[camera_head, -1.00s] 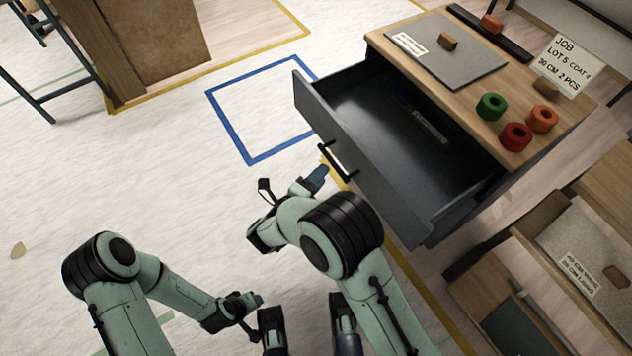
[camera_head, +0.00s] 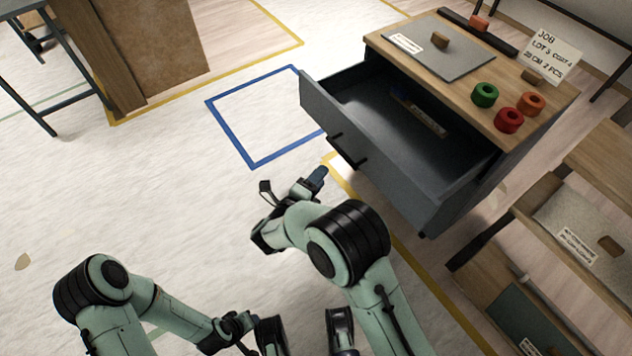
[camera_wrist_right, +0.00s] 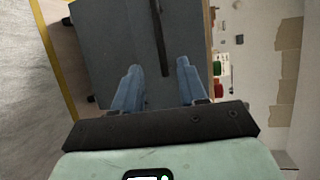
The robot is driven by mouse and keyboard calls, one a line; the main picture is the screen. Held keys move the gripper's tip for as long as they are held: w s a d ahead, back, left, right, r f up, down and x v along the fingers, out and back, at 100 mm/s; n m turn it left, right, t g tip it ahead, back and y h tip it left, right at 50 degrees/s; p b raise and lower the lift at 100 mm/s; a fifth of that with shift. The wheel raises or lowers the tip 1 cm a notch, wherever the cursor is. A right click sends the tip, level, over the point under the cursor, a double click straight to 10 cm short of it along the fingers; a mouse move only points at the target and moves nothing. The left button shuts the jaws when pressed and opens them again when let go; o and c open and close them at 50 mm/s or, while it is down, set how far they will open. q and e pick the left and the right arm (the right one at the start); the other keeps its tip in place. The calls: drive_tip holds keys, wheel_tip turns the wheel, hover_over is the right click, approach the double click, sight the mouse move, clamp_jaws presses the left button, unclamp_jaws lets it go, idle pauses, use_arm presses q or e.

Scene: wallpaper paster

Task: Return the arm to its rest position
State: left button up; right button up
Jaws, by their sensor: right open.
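My right gripper (camera_head: 318,175) is in front of the grey drawer (camera_head: 385,160), apart from the drawer's dark handle (camera_head: 347,150). In the right wrist view its two blue fingers (camera_wrist_right: 158,88) are spread wide with nothing between them. The drawer front and the upright dark handle (camera_wrist_right: 160,38) show beyond them in that view. The right arm is bent, its elbow low in the head view. My left arm is folded at the lower left. Its gripper (camera_head: 233,330) is small and dark there, and its fingers cannot be made out.
The drawer stands pulled out of a wooden-topped cabinet (camera_head: 470,85) and holds a small labelled item (camera_head: 420,112). Green, red and orange rolls (camera_head: 509,119) sit on top. A wooden shelf unit (camera_head: 540,290) stands at the lower right.

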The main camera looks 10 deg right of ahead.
use_arm(q)
drive_tip(key=shift+s+a, duration=0.1)
idle(0.6)
